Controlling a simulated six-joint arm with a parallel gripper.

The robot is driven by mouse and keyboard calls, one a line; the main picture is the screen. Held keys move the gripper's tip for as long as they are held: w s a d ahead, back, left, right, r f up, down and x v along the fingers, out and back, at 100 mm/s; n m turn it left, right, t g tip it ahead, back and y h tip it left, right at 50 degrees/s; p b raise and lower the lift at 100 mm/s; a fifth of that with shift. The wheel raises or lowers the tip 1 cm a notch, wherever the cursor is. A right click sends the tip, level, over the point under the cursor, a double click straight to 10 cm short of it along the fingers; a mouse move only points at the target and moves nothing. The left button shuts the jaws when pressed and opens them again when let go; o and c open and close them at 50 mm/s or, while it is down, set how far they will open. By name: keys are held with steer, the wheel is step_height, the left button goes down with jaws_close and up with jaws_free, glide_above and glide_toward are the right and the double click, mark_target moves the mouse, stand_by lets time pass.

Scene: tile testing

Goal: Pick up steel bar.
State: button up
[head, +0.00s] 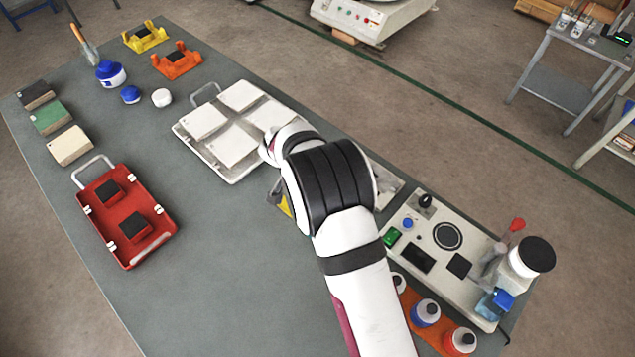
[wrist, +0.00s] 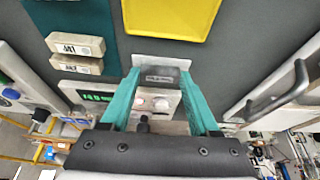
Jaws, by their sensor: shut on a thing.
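My gripper (wrist: 160,82) shows in the wrist view with two teal fingers. It is shut on a grey steel bar (wrist: 159,73), which spans the gap between the fingertips. A dark label with small letters, too small to read, is on the bar's near face. In the head view my white and black arm reaches over the middle of the bench and hides the gripper and the bar. I cannot tell how far the bar is from the bench top.
A yellow tray (wrist: 168,12) lies beyond the bar, with two labelled pale blocks (wrist: 75,44) to the left. The bench (head: 215,265) holds a red case (head: 158,225), a pale tray of white tiles (head: 183,127) and a control panel (head: 464,283). The bench's front middle is clear.

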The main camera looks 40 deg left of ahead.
steer(key=shift+c, duration=0.5)
step_height(320, 180, up, 4)
steer(key=shift+r, duration=0.15)
steer(key=w+d+r, duration=0.4)
steer(key=d+r, duration=0.2)
steer(key=d, duration=0.4)
steer(key=w+f, duration=0.7)
steer(key=shift+w+f, duration=0.25)
steer(key=shift+f, duration=0.6)
steer(key=shift+f, duration=0.25)
